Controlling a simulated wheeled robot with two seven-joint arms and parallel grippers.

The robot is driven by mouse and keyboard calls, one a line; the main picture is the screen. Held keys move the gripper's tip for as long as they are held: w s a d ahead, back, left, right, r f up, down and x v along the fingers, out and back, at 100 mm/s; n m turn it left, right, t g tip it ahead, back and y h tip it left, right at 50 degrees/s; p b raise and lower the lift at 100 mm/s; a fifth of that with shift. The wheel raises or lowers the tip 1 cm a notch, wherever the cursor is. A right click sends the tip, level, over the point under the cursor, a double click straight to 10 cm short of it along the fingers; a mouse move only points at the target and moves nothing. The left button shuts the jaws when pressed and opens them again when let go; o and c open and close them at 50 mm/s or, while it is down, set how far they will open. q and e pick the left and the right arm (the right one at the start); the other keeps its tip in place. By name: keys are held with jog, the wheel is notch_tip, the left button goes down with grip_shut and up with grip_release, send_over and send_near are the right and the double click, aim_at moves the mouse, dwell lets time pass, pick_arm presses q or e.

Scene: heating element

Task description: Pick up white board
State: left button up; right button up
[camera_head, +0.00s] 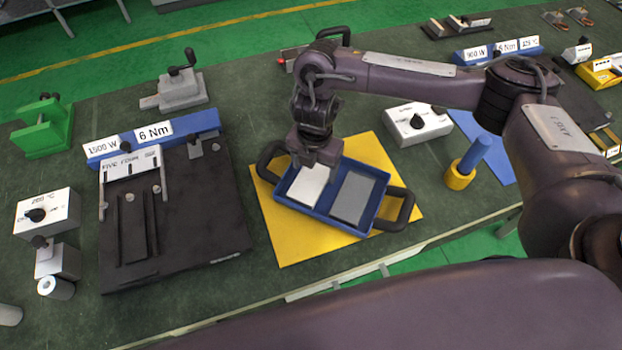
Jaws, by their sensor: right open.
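The white board (308,187) lies in the left part of a blue tray (321,221) with black handles. A grey board (353,197) lies in the right part of the same tray. My right gripper (316,169) is over the white board's far end, pointing down and open. It hides part of that end, and I cannot tell whether its fingers touch the board. My left gripper is not in view.
The tray sits on a yellow mat (290,247). A black fixture plate (210,215) is to the left. A white dial box (417,123) and a blue-and-yellow cylinder (460,178) stand to the right. The table's front edge is close below the tray.

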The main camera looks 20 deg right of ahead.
jog(key=shift+f, duration=0.95)
jog(key=c, duration=0.8)
jog(key=shift+o, duration=0.2)
